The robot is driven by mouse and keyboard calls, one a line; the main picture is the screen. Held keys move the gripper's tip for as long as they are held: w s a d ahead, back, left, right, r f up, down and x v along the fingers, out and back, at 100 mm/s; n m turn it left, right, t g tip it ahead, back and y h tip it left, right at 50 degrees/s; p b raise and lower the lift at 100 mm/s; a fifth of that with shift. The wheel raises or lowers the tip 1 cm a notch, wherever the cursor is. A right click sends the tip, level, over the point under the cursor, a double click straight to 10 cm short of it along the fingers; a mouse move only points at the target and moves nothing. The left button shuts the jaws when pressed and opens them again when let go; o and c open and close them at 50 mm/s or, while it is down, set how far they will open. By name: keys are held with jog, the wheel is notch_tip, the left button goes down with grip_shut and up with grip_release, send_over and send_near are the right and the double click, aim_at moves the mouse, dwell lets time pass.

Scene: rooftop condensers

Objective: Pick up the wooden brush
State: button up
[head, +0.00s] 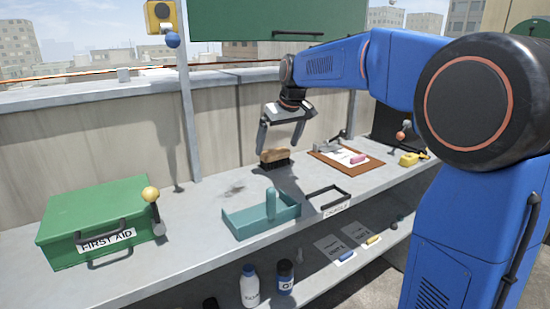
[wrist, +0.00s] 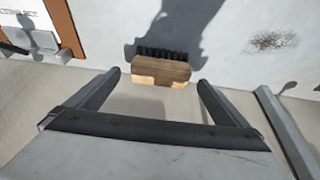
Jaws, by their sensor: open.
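The wooden brush (head: 274,157) lies on the grey bench near the back wall, with a light wood block and dark bristles. My gripper (head: 281,139) is open just above and around the brush in the head view, its fingers pointing down. In the wrist view, the brush (wrist: 161,68) is ahead of the open fingertips (wrist: 158,78), roughly centred between them. The fingers do not appear to touch it. Part of the brush's far side is hidden by its own block.
A teal caddy (head: 250,222) and a green first aid box (head: 75,225) stand to the left. A clipboard (head: 370,168) with a pink item lies to the right. A black-framed holder (head: 325,205) sits at the front edge. A post (head: 188,120) rises at the back.

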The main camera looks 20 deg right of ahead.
aim_at(275, 151)
jog(key=x, duration=0.4)
jog(key=shift+w+a+f, duration=0.1)
jog(key=shift+w+f, duration=0.15)
jog(key=shift+f, duration=0.1)
jog(key=c, duration=1.1)
notch_tip(275, 151, up, 10)
jog(key=o, duration=0.5)
jog(key=shift+c, duration=1.6)
